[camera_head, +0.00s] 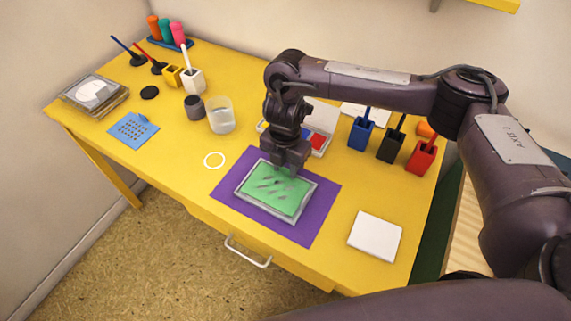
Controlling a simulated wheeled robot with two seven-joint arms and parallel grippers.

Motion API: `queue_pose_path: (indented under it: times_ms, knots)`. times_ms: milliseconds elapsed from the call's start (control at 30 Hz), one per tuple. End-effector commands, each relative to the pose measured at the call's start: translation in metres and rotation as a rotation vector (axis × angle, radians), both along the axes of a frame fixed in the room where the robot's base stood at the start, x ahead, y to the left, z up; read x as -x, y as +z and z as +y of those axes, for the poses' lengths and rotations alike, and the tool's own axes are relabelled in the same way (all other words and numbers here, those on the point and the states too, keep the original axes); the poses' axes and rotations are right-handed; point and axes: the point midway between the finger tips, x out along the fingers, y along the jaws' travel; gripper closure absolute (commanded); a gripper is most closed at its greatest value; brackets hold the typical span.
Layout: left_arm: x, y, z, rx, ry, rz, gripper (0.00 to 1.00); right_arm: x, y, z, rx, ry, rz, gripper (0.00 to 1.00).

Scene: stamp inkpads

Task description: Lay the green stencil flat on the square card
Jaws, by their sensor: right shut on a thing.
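The green stencil (275,194) is a flat sheet with slanted slots. It lies in or just over a grey-rimmed tray (299,211) on a purple mat (321,213) near the table's front edge. My right gripper (283,174) points down at the stencil's back edge and is shut on it; its fingertips are small and partly hidden. I cannot tell whether the stencil touches the tray. The square card (375,236) is white and lies flat and bare on the table, right of the mat. My left gripper is not in view.
Blue (361,133), black (391,145) and red (420,157) holders stand at the back right. An inkpad box (318,141) lies behind my gripper. Yellow tabletop is clear between mat and card.

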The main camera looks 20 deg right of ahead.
Motion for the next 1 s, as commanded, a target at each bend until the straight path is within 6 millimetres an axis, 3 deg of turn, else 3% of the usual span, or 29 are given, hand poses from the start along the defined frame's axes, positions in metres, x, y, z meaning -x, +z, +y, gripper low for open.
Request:
queue_pose_path:
  times_ms: [933, 967, 1000]
  knots:
    - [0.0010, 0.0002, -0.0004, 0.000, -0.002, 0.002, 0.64, 0.0004, -0.0044, -0.0001, -0.001, 0.000, 0.001, 0.90]
    - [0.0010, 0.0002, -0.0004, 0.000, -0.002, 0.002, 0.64, 0.0004, -0.0043, -0.0001, -0.001, 0.000, 0.001, 0.67]
    - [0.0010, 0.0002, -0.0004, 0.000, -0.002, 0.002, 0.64, 0.0004, -0.0043, -0.0001, 0.000, 0.000, 0.000, 0.62]
